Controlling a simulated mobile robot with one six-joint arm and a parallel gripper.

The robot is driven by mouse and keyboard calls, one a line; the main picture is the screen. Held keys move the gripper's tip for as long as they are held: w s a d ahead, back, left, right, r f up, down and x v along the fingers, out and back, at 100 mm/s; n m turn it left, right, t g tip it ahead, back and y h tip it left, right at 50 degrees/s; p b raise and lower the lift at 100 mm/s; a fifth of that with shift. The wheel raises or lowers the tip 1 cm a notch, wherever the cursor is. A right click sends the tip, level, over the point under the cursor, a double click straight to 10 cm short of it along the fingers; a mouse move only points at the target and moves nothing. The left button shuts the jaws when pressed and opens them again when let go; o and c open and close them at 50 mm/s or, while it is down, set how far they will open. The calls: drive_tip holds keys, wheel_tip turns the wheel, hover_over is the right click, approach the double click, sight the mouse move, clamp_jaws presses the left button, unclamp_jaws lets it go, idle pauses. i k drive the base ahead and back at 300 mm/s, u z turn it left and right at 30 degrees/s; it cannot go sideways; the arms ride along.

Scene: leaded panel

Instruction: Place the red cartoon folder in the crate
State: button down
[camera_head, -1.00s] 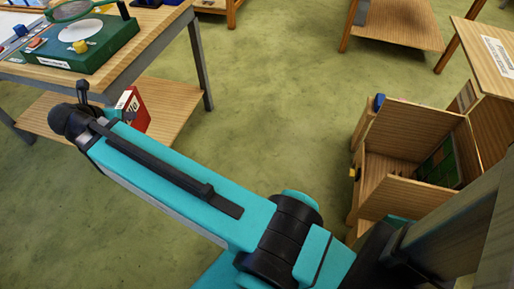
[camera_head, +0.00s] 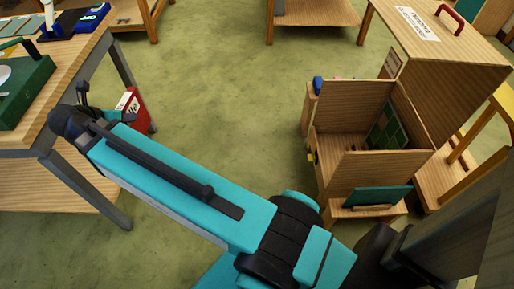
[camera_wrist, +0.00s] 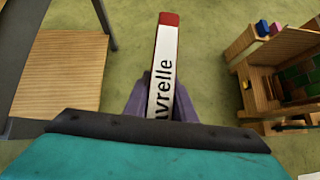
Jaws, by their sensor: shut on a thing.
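The red cartoon folder (camera_head: 141,113) is a narrow red box-like file with a white label. In the wrist view the folder (camera_wrist: 164,64) shows its white spine with black lettering, "vrelle" readable, and a red top end. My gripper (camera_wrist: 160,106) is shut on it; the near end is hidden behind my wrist. In the head view my forearm hides most of my gripper. The crate (camera_head: 380,168) is an open wooden box, right of centre, well apart from the folder. A green patterned panel (camera_head: 388,127) stands inside. Part of the crate shows in the wrist view (camera_wrist: 285,48).
A wooden table with metal legs (camera_head: 72,75) stands at left, close to my gripper. A wooden cabinet with a red handle (camera_head: 455,60) stands behind the crate. A dark green board (camera_head: 378,196) is at its front. Green floor between table and crate is clear.

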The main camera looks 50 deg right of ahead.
sight(333, 166)
drive_tip(key=z, duration=0.7)
drive_tip(key=i, duration=1.9)
drive_tip(key=z, duration=0.95)
